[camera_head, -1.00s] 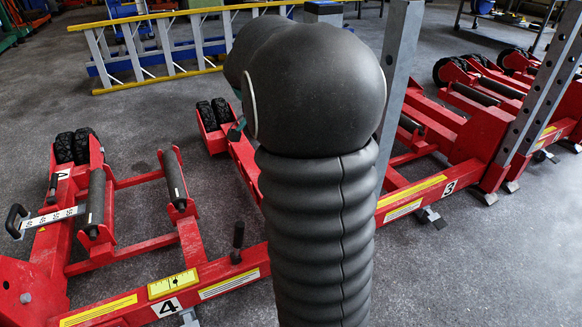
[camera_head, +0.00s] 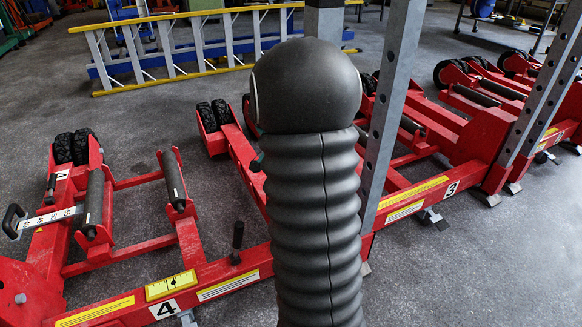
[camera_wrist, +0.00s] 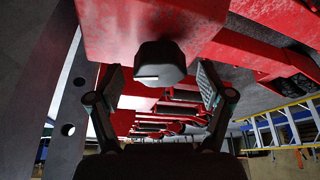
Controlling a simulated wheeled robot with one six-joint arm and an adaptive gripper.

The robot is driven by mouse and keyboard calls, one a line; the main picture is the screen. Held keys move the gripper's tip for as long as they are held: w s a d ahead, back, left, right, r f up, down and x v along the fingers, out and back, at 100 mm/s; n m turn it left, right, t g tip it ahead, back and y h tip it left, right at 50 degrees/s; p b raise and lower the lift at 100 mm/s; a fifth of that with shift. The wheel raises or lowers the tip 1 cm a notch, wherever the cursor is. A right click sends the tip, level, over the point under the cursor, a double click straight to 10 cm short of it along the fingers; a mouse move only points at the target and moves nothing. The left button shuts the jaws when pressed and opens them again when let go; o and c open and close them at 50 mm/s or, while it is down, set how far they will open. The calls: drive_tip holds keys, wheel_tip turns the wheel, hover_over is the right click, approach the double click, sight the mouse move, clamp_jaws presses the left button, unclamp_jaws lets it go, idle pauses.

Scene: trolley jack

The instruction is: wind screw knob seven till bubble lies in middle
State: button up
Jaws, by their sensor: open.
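In the wrist view a black knob (camera_wrist: 160,65) with a pale line on its face sits under a red beam. My gripper (camera_wrist: 161,78) is open, with one finger on each side of the knob and a visible gap on both sides. No number shows on the knob, so I cannot tell which one it is. In the head view a yellow gauge plate (camera_head: 172,285) lies on the red frame beside the label 4; I cannot make out a bubble in it. My gripper is hidden behind my arm in the head view.
The red jack frame (camera_head: 130,310) spans the floor, with black rollers (camera_head: 94,205) and wheels. A grey perforated post (camera_head: 388,110) stands just right of my arm; a post (camera_wrist: 68,110) also shows at left in the wrist view. A yellow-edged ladder (camera_head: 170,50) lies behind.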

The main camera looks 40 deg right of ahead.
drive_tip(key=c, duration=1.2)
drive_tip(key=shift+o, duration=0.2)
drive_tip(key=shift+n+t, duration=0.7)
drive_tip(key=shift+n, duration=1.3)
drive_tip(key=o, duration=1.2)
drive_tip(key=shift+c, duration=0.2)
